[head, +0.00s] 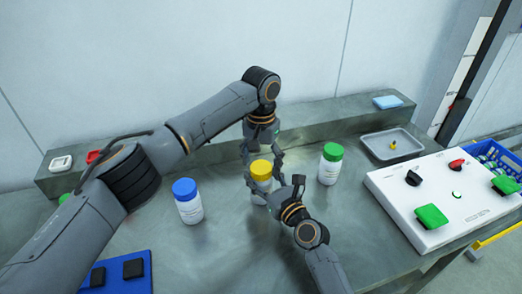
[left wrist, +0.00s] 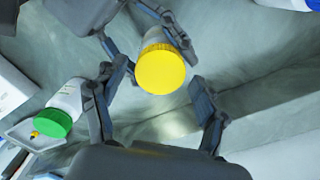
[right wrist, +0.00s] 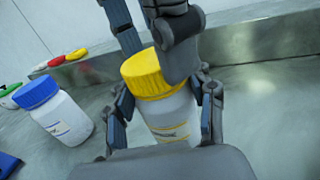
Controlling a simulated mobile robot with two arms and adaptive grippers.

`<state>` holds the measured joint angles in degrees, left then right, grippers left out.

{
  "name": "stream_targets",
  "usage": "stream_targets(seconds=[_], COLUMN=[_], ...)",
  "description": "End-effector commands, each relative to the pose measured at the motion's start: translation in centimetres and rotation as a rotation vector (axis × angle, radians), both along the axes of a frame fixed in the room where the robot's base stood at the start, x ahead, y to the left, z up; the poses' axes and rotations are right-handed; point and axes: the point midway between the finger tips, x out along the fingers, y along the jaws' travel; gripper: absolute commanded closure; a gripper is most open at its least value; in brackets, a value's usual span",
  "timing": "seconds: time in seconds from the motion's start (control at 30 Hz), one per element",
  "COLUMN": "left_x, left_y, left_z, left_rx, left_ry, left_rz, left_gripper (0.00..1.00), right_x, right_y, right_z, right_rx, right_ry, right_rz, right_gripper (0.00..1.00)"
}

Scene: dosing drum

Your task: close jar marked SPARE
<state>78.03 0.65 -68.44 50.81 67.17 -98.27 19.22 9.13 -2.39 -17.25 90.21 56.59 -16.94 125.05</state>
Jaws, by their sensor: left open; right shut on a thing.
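The yellow-lidded white jar (head: 258,188) stands upright on the metal table; its label is too small to read. Its yellow lid (head: 261,169) sits on the mouth; I cannot tell how tight it is. My right gripper (right wrist: 165,112) is shut on the jar body below the lid. My left gripper (left wrist: 158,88) is open above the jar, its fingers on either side of the yellow lid with gaps. A blue-lidded jar (head: 187,203) stands to the left and a green-lidded jar (head: 330,165) to the right, their labels also unreadable.
A white control box (head: 440,200) with green and red controls is at right. A grey tray (head: 393,146) holds a small yellow item. A blue mat (head: 125,268) with black pads lies front left. A raised ledge (head: 330,112) runs behind the jars.

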Motion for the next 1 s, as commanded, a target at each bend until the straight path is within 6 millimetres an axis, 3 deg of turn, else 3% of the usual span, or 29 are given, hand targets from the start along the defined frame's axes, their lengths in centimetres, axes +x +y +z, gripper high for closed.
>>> stream_targets(seconds=[0.4, 0.7, 0.9, 0.93, 1.0], left_x=[-0.01, -0.01, 0.0, 0.0, 0.0], left_y=[0.02, 0.02, 0.03, 0.03, 0.03], left_z=[-0.94, -0.91, -0.92, -0.92, -0.92], left_rx=[0.0, 0.0, 0.0, 0.0, 0.0], left_ry=[0.0, 0.0, 0.0, 0.0, 0.0], left_rz=[0.0, 0.0, -0.015, -0.015, -0.015], left_gripper=[0.27, 0.84, 0.84, 0.45, 0.3], right_x=[0.01, 0.01, 0.0, 0.0, 0.0], right_y=[-0.01, -0.01, 0.0, 0.0, 0.0], right_z=[-0.01, -0.01, -0.01, -0.01, -0.01], right_rx=[0.0, 0.0, 0.0, 0.0, 0.0], right_ry=[0.0, 0.0, 0.0, 0.0, 0.0], right_rz=[0.0, 0.0, 0.0, 0.0, 0.0], right_gripper=[1.0, 1.0, 1.0, 1.0, 1.0])
